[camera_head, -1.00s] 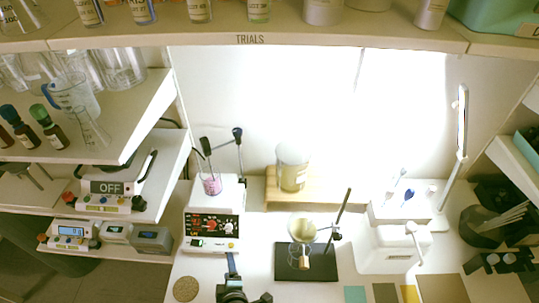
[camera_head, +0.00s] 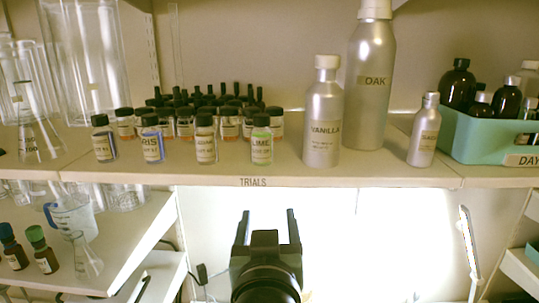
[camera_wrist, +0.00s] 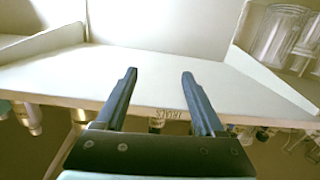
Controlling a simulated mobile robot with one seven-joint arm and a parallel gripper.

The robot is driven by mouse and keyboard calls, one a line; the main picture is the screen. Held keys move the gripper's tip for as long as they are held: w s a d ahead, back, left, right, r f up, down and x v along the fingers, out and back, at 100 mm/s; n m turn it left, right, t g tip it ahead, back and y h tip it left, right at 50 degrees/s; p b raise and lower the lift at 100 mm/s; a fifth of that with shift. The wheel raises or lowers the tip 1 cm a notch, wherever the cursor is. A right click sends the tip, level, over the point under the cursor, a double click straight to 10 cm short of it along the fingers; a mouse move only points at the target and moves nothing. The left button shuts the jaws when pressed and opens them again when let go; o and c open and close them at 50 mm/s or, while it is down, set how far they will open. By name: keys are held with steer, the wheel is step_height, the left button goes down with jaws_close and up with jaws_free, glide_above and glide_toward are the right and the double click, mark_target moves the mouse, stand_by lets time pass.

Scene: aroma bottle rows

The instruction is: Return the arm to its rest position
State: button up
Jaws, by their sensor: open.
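My gripper (camera_head: 266,214) is open and empty, its two dark fingers pointing up just below the front edge of the TRIALS shelf (camera_head: 370,178) in the head view. In the wrist view my gripper (camera_wrist: 159,73) also shows wide apart fingers with nothing between them. The shelf edge (camera_wrist: 225,118) lies beyond the fingers there, with its label upside down. Whether the fingers are clear of the shelf by much is hard to tell.
Small labelled bottles, among them LIME (camera_head: 262,143), stand near the shelf's front. A silver VANILLA bottle (camera_head: 323,120), a taller OAK bottle (camera_head: 370,85) and a teal bin (camera_head: 485,140) stand to the right. Glassware (camera_head: 82,60) is at left. A lamp (camera_head: 468,245) stands lower right.

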steer(key=s+r+t+b, duration=1)
steer(key=s+r+b, duration=0.3)
steer(key=s+r, duration=0.1)
steer(key=shift+s+r+m+t, duration=0.2)
steer(key=shift+s+m+t, duration=0.1)
steer(key=shift+s, duration=0.15)
steer(key=shift+d+f+b, duration=0.1)
steer(key=shift+b, duration=0.2)
